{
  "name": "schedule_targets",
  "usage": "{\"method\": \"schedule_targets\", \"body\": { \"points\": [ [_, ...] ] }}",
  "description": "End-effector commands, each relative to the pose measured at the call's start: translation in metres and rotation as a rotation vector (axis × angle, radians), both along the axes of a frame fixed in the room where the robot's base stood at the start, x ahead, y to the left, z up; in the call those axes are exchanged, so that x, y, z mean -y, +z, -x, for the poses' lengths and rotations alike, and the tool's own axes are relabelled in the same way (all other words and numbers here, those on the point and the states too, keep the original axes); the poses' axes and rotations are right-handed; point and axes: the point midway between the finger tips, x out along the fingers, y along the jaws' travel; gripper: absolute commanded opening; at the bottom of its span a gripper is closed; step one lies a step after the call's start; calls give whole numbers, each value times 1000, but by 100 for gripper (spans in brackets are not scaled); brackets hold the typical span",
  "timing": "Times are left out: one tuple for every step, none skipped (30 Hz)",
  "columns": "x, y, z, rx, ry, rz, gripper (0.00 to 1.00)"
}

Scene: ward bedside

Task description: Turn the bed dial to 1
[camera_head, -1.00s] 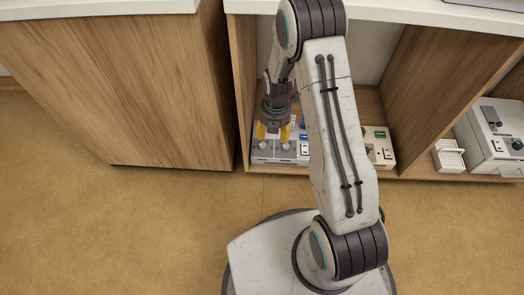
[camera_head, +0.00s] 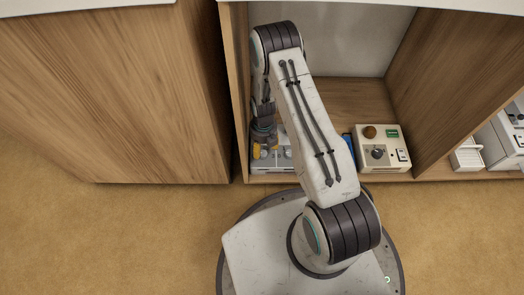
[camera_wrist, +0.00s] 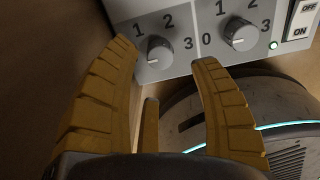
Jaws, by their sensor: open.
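A pale grey control panel (camera_wrist: 190,62) has two dark round dials side by side, with numbers around them. The left dial (camera_wrist: 158,52) shows 1, 2 and 3; the right dial (camera_wrist: 240,35) shows 0 to 3. I cannot tell which is the bed dial, and their exact settings are unclear. My gripper (camera_wrist: 165,56) is open, with its yellow fingertips on either side of the left dial in the wrist view. Contact cannot be told. In the head view the panel (camera_head: 272,165) sits low in the left of the open shelf, partly hidden by my arm, with my gripper (camera_head: 265,153) at it.
An ON/OFF switch (camera_wrist: 300,20) and a green light (camera_wrist: 273,45) are right of the dials. A beige box with a knob (camera_head: 382,150) stands right of the panel. A wooden cabinet side (camera_head: 240,110) is close on the left. Floor in front is open.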

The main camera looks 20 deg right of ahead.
Motion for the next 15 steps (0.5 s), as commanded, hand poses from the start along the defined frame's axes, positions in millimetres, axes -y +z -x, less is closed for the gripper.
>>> {"method": "schedule_targets", "body": {
  "points": [
    [0, -11, 1, -2, 0, 0, 57],
    [0, -15, 1, -2, -1, 0, 57],
    [0, -20, 1, -1, -1, 0, 57],
    [0, -24, 0, -1, -1, 0, 57],
    [0, -27, 0, 0, -1, 0, 57],
    [0, -32, 0, 0, -1, 0, 57],
    [0, -35, 0, 0, -1, 0, 57],
    [0, -38, 0, 0, -2, 0, 57],
    [0, -41, 0, 0, -2, 0, 57],
    [0, -43, 0, 0, -2, 0, 57],
    [0, -46, 0, 0, -2, 0, 57],
    [0, -48, 0, -1, -2, 0, 57],
    [0, -49, 0, -1, -2, 0, 57],
    [0, -50, 0, 0, -2, 0, 57],
    [0, -52, 0, 0, -2, 0, 57]
  ]
}}
